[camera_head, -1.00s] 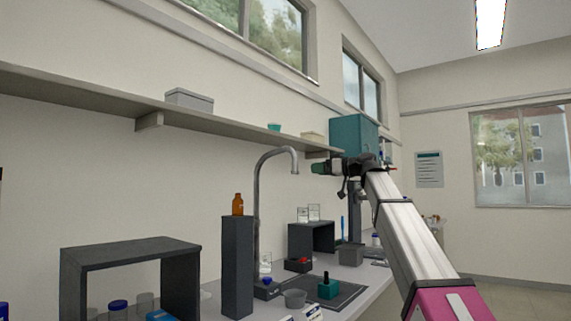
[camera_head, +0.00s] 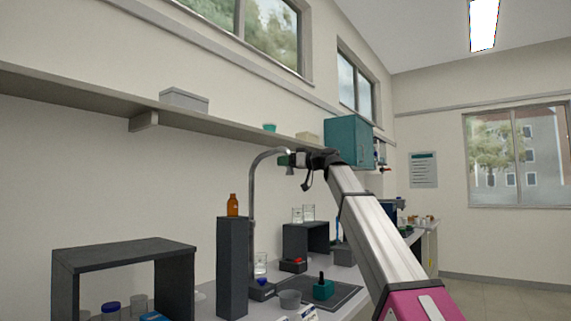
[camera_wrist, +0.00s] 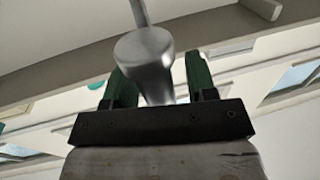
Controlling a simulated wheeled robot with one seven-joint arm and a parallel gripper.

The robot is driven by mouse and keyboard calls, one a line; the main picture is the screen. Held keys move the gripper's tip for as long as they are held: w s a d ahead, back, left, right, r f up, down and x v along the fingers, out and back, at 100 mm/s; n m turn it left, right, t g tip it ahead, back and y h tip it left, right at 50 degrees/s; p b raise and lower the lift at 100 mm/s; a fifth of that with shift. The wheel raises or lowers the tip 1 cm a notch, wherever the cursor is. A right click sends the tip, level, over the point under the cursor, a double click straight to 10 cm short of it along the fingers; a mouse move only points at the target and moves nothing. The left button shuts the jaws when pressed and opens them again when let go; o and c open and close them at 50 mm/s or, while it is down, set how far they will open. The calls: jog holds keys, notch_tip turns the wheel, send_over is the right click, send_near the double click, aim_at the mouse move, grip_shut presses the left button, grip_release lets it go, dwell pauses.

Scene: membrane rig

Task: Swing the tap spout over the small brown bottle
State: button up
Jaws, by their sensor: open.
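The tap spout (camera_head: 262,157) is a grey gooseneck tube rising from the bench and curving over at the top, its end toward the right. The small brown bottle (camera_head: 232,205) stands upright on a tall dark block, left of the tap's riser. My gripper (camera_head: 287,160) is at the spout's downturned end. In the wrist view, the spout's metal end (camera_wrist: 147,60) lies between the two green fingers of my gripper (camera_wrist: 158,80). The fingers are apart, with a gap showing beside the right finger. Whether the left finger touches the metal I cannot tell.
A shelf (camera_head: 100,97) runs along the wall just above the spout. The tall dark block (camera_head: 232,265) stands close left of the riser. A dark stand (camera_head: 125,255) is at the left. A teal cabinet (camera_head: 347,140) hangs behind my arm.

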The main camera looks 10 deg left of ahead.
jog(key=shift+a, duration=0.15)
jog(key=shift+c, duration=0.4)
grip_shut()
jog(key=s+a+m+t+h, duration=0.2)
jog(key=s+a+m+t, duration=0.1)
jog(key=a, duration=0.5)
jog(key=s+a+m+t+h, duration=0.2)
jog(key=s+a+t, duration=0.3)
jog(key=s+a, duration=0.2)
jog(key=shift+s+a+m, duration=0.4)
jog(key=shift+a, duration=0.3)
